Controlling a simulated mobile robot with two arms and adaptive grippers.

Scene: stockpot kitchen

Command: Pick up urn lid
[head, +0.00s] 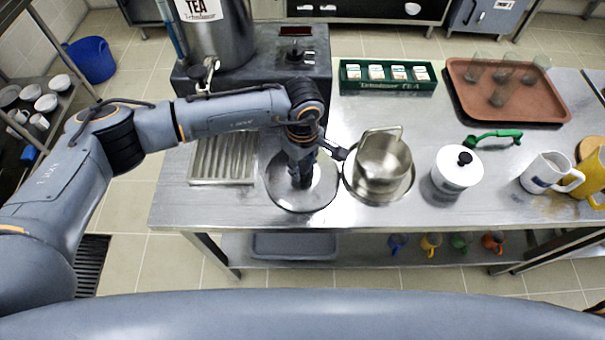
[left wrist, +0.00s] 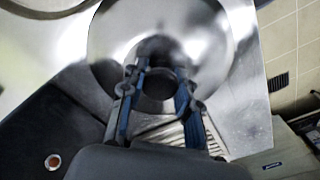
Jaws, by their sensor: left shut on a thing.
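The urn lid is a round shiny metal disc (head: 322,192) near the front edge of the steel counter, between the ribbed drip tray and the steel pot. It also shows in the left wrist view (left wrist: 205,35), with a dark knob (left wrist: 158,88) at its middle. My left gripper (head: 301,180) points down over the middle of the lid. In the left wrist view its two blue-padded fingers (left wrist: 157,92) are shut on the knob. I cannot tell whether the lid rests on the counter or is slightly raised. My right gripper is in neither view.
A steel pot (head: 384,160) stands close right of the lid, and a ribbed drip tray (head: 222,160) lies left. The tea urn (head: 225,40) stands behind. A white lidded pot (head: 457,172), green tea box (head: 388,87) and brown tray (head: 475,70) are further right.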

